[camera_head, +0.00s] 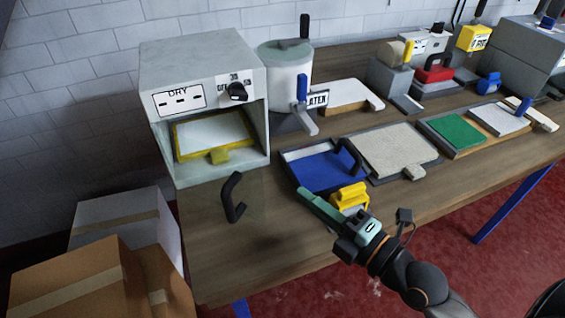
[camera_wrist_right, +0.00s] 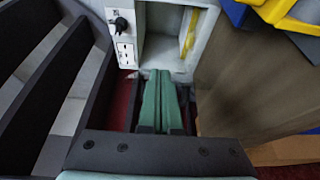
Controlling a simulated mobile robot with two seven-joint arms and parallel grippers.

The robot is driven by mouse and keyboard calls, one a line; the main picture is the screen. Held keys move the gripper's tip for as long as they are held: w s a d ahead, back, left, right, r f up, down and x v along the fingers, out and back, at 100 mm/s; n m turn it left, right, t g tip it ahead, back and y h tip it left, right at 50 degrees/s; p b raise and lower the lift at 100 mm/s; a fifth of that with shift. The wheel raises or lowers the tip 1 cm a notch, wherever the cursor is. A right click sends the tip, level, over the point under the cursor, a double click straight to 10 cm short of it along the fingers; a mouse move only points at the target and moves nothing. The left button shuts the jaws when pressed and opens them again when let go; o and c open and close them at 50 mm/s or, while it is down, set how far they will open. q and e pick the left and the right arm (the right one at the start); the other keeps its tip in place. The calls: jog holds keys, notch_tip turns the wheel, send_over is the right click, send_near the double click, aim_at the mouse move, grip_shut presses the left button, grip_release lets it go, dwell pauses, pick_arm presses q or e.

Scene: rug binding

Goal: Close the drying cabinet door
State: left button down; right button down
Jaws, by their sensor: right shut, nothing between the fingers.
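The grey drying cabinet (camera_head: 205,50), marked DRY, stands at the left end of the bench. Its front is open, showing a yellow-framed white panel (camera_head: 213,135) inside. Its door seems to be a faint see-through panel folded down in front, with a black handle (camera_head: 232,197); its outline is hard to make out. My right gripper (camera_head: 318,208), with green fingers, is shut and empty, right of the handle and apart from it. In the right wrist view the shut fingers (camera_wrist_right: 161,102) point towards the cabinet opening (camera_wrist_right: 166,35). My left gripper is not in view.
A blue tray (camera_head: 322,170) and a yellow block (camera_head: 350,196) are close to my right gripper. A white cylinder press (camera_head: 287,75) stands right of the cabinet. Cardboard boxes (camera_head: 85,280) are on the floor at left. The bench front left is clear.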

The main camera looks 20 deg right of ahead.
jog(key=w+a+p, duration=0.1)
jog(key=w+p, duration=0.1)
jog(key=w, duration=0.7)
jog(key=shift+w+a, duration=0.25)
jog(key=shift+w, duration=0.1)
dwell(1.2)
